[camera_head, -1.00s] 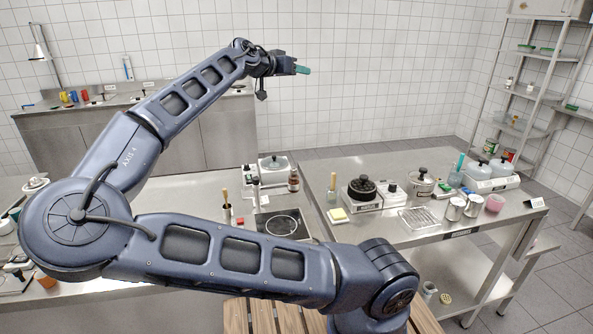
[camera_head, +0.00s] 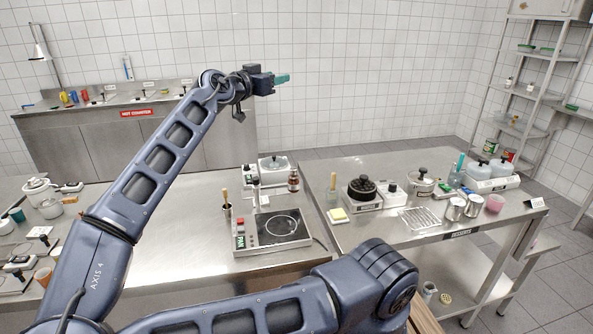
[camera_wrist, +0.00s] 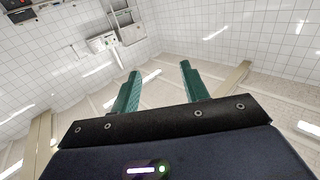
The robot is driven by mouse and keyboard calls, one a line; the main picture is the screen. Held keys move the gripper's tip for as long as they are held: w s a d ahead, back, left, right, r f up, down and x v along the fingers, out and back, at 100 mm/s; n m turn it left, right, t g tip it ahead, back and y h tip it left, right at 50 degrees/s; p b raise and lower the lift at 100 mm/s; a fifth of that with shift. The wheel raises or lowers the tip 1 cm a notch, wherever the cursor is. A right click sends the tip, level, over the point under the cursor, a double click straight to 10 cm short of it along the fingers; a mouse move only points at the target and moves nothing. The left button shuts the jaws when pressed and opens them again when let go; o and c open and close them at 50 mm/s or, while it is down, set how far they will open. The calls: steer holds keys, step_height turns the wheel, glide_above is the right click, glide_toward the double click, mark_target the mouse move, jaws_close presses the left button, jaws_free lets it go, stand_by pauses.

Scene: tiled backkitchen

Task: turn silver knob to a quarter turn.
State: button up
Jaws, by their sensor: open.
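My gripper (camera_head: 281,79) is raised high above the counters, in front of the tiled wall, pointing right. In the wrist view its two green fingers (camera_wrist: 158,88) are apart with nothing between them. No silver knob can be made out for certain; details are too small. Appliances with controls are a flat hot plate (camera_head: 262,247) with a panel at its left on the middle counter, a small white-topped unit (camera_head: 273,163) behind it, and a burner (camera_head: 359,205) with a black pan on the right table. My gripper touches none of these.
The middle steel counter (camera_head: 165,245) is mostly clear left of the hot plate. The right table (camera_head: 400,237) holds a wire rack (camera_head: 418,219), metal cups (camera_head: 454,209) and a lidded pot (camera_head: 421,182). Pots and small items crowd the far left. A shelf rack (camera_head: 527,90) stands back right.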

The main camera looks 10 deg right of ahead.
glide_toward(294, 172)
steer(key=w, duration=0.2)
steer(key=shift+s+x, duration=0.25)
steer(key=shift+x, duration=5.5)
steer(key=shift+d+f, duration=0.15)
steer(key=shift+d, duration=0.05)
jaws_close()
